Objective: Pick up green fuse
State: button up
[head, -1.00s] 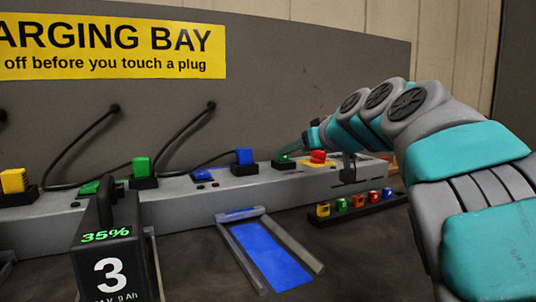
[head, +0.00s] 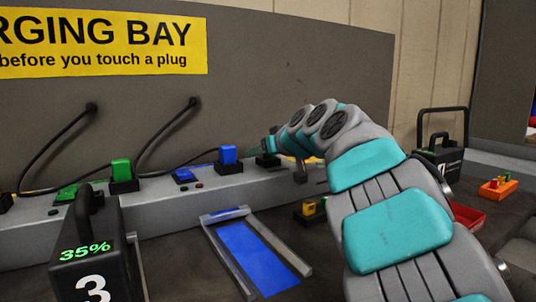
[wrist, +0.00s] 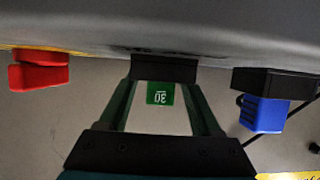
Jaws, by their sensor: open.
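A green fuse (wrist: 160,94) marked "30" sits in a black holder (wrist: 164,69) on the grey bench in the wrist view. My gripper (wrist: 162,88) is open, with one finger on each side of the fuse. I cannot tell whether either finger touches it. In the head view, the tip of my arm is over the black holder (head: 267,161), and the fuse is hidden there.
A blue plug (wrist: 266,113) stands to the right and a red switch (wrist: 38,72) to the left in the wrist view. The head view shows a green plug (head: 121,170), a blue sloped channel (head: 255,255), a battery labelled 3 (head: 85,245), a red tray (head: 466,216) and an orange block (head: 498,188).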

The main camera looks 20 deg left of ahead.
jog(key=shift+c, duration=0.3)
grip_shut()
dwell(0.3)
